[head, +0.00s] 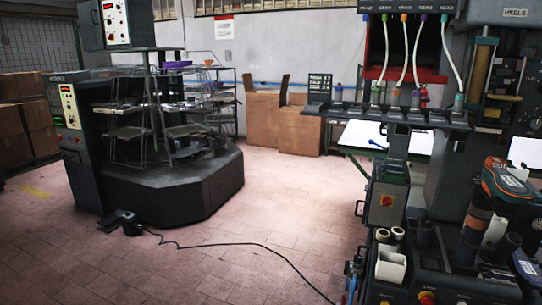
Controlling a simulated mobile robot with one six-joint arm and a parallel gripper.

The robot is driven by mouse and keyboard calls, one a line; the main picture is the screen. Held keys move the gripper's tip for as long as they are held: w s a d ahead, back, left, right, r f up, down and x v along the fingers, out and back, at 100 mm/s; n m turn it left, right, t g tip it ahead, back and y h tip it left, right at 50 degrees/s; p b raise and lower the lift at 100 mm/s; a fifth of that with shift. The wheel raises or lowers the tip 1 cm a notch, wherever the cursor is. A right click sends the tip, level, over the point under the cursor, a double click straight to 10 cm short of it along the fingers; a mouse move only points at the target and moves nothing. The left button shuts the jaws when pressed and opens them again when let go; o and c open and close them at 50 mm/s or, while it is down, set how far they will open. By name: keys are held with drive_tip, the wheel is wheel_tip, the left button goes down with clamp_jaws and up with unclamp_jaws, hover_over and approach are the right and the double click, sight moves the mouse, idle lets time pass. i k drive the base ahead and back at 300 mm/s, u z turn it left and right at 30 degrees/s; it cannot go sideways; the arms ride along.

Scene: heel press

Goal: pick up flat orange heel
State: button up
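I cannot make out a flat orange heel for certain. A small orange item (208,62) sits on top of the wire rack at the back, too small to tell its shape. A dark box marked HEELS (515,13) is at the top right, and its contents are not visible. My gripper is not in view.
A dark carousel machine (172,190) with wire shelves stands at left, its pedal (121,220) and cable on the floor. The press machine (385,205) fills the right, with an orange and teal tool (505,180). Tiled floor (270,215) between them is mostly clear.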

sight(490, 161)
drive_tip(key=z, duration=3.95)
drive_tip(key=i, duration=0.1)
drive_tip(key=u, duration=2.7)
